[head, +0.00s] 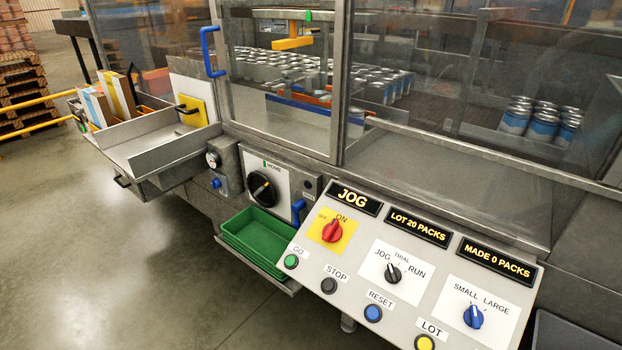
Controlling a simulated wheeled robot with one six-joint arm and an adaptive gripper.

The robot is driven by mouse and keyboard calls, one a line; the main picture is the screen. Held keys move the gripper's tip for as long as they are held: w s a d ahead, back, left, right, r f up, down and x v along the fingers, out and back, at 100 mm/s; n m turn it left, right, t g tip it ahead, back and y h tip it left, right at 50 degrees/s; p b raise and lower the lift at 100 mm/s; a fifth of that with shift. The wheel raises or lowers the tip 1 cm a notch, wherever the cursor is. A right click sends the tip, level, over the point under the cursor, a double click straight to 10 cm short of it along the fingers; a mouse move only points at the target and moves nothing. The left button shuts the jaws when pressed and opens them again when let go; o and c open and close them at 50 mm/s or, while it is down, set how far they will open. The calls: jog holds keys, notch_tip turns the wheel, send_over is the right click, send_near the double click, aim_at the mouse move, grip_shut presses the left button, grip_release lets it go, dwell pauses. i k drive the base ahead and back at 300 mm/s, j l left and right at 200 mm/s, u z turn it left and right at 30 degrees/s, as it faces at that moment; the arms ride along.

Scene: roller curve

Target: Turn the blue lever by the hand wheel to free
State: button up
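The blue lever (298,210) is in the head view, low on the machine front, just right of the hand wheel. It looks bent, with one arm pointing down; its lower end is close to the corner of the control panel. The hand wheel (263,190) is a round black dial with a light pointer on a white plate, with a green mark and a label reading HOME above it. Any lettering at the lever is too small to read. My gripper is not in view.
The sloped control panel (318,262) with knobs and buttons juts out right of the lever. A green tray (233,243) sits on a shelf below the wheel. A metal carton chute (150,140) sticks out at left. Open floor (110,260) lies in front, at lower left.

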aim_at(301, 204)
jog(key=i+j+u, duration=0.45)
jog(key=i+j, duration=0.55)
jog(key=i+l+u, duration=0.15)
jog(key=i, duration=0.45)
